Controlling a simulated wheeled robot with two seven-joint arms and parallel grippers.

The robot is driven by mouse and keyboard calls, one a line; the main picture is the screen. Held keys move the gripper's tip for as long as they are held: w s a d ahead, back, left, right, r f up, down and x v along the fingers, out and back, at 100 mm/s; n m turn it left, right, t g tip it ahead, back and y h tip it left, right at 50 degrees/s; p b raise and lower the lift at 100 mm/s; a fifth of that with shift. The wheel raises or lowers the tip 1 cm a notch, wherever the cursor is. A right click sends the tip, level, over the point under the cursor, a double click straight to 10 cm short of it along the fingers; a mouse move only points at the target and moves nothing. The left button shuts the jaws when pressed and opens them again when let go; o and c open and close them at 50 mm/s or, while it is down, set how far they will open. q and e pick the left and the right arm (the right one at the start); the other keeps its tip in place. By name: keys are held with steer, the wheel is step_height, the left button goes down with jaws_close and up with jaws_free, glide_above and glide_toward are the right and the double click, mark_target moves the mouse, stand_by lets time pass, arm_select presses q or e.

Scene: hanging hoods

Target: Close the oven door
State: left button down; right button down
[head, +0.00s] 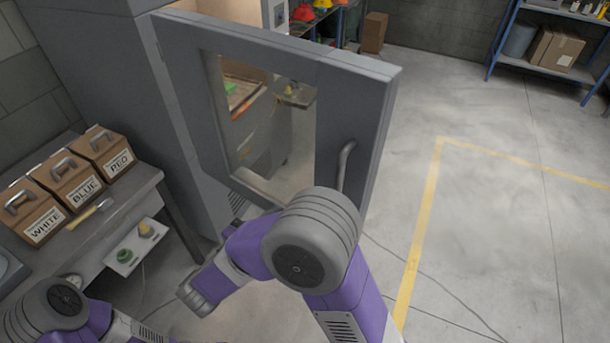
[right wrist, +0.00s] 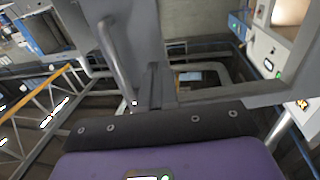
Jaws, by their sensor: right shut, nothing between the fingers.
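The oven door (head: 357,112) is a grey panel with a window opening, and it stands swung open from the tall grey cabinet (head: 120,75). Its bar handle (head: 345,165) is near the right edge of the panel. In the right wrist view the handle (right wrist: 113,52) shows at upper left, beside the door (right wrist: 140,45). My right arm crosses in front of the door's lower part. My right gripper (head: 193,299) is low and to the left of the door's handle, apart from it, shut and empty. My left gripper is out of view.
A grey table (head: 110,213) at left holds boxes labelled WHITE (head: 36,212), BLUE (head: 72,184) and RED (head: 106,152). A blue shelf rack (head: 545,67) stands at the far right. The floor right of the door is clear, with yellow lines.

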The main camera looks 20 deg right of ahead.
mark_target(316, 170)
steer(key=x, duration=1.4)
steer(key=shift+s+r+b, duration=0.15)
steer(key=shift+r+b, duration=0.05)
steer(key=shift+b, duration=0.1)
